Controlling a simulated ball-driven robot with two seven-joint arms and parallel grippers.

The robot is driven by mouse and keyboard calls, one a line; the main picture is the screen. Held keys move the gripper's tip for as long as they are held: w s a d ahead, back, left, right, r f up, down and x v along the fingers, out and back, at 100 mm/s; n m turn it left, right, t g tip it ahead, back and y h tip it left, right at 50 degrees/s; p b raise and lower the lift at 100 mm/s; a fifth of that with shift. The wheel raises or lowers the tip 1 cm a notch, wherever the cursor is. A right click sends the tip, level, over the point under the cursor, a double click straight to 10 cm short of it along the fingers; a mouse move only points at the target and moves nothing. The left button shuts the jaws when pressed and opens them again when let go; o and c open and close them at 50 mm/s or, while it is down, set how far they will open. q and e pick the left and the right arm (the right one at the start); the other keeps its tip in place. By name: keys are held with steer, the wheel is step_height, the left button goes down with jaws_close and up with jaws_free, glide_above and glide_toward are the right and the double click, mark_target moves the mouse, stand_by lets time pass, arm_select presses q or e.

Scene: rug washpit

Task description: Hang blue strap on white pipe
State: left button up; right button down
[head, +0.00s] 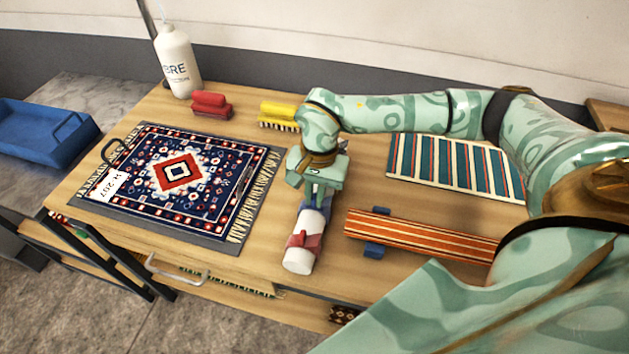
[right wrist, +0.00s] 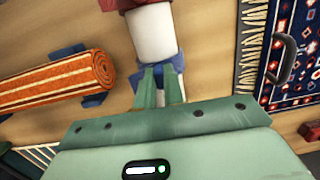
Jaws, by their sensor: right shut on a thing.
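The white pipe (head: 297,261) lies on the wooden table near its front edge, with a red piece around it. In the right wrist view the white pipe (right wrist: 153,33) runs away from my fingers. A blue strap (right wrist: 157,62) shows as a band across the pipe at my fingertips; it also shows in the head view (head: 318,202). I cannot tell whether it loops fully around the pipe. My right gripper (head: 314,188) is over the pipe's far end, shut on the blue strap, and its fingers (right wrist: 160,88) hide part of it. My left gripper is not in view.
A rolled orange striped rug (head: 420,233) on blue supports lies right of the pipe. A patterned rug on a board (head: 180,172) lies left. Red (head: 210,103) and yellow (head: 278,113) brushes, a white bottle (head: 177,62) and a striped rug (head: 455,167) are behind.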

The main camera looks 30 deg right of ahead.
steer(key=c, duration=1.4)
jaws_free()
steer(key=shift+c, duration=0.2)
step_height(320, 180, up, 16)
steer(key=w+d+p, duration=0.1)
steer(key=d+p, duration=0.1)
steer(key=shift+a, duration=0.1)
